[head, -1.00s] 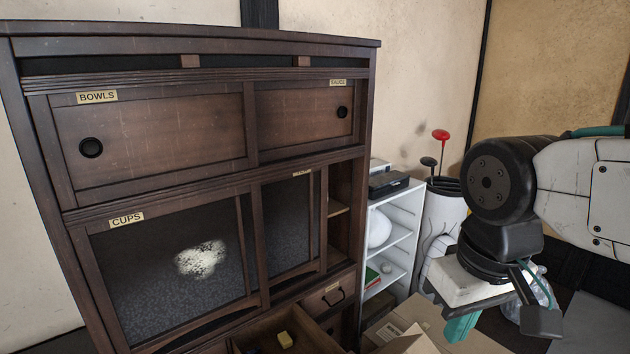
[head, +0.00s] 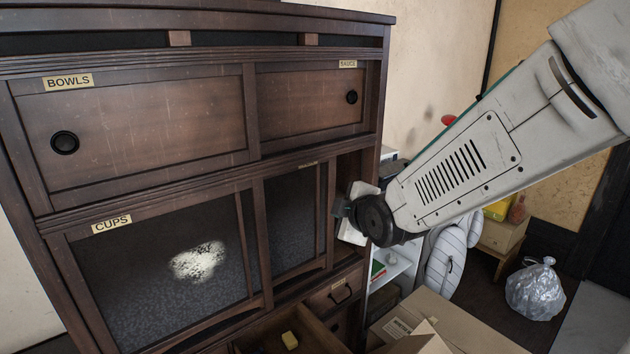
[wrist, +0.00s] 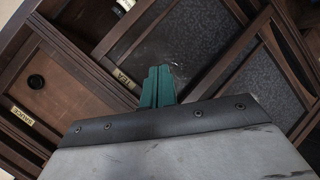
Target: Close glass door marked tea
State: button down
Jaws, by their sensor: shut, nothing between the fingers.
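The dark wooden cabinet has a sliding glass door (head: 290,215) right of the CUPS door; its small label is unreadable in the head view. In the wrist view the TEA label (wrist: 125,79) is on the frame beside dark glass (wrist: 168,40). A narrow open gap (head: 346,180) lies right of this door in the head view. My gripper (wrist: 158,72) has its green fingers together and empty, near the TEA label and the door's frame. Contact cannot be told. In the head view my arm's end is at the gap and its fingers are hidden.
The CUPS glass door (head: 160,270) is at the left. The BOWLS (head: 150,130) and SAUCE (head: 310,100) wooden doors are above. An open drawer (head: 310,330) sticks out below. Cardboard boxes (head: 440,320) and a white shelf (head: 395,265) stand to the right.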

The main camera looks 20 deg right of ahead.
jog(key=w+a+n+t+y, duration=0.1)
jog(key=w+a+n+t, duration=0.15)
jog(key=w+n, duration=0.2)
jog(key=n+t, duration=0.2)
jog(key=t, duration=0.1)
send_near(311, 175)
jog(key=shift+g, duration=0.25)
jog(key=w+a, duration=0.4)
jog(key=w, duration=0.1)
jog(key=shift+w+a+r, duration=0.1)
jog(key=shift+a+r, duration=0.1)
jog(key=shift+a, duration=0.1)
jog(key=d, duration=0.2)
jog(key=shift+w+d, duration=0.35)
jog(key=shift+d, duration=0.05)
jog(key=shift+w+d, duration=0.2)
jog(key=shift+d, duration=0.3)
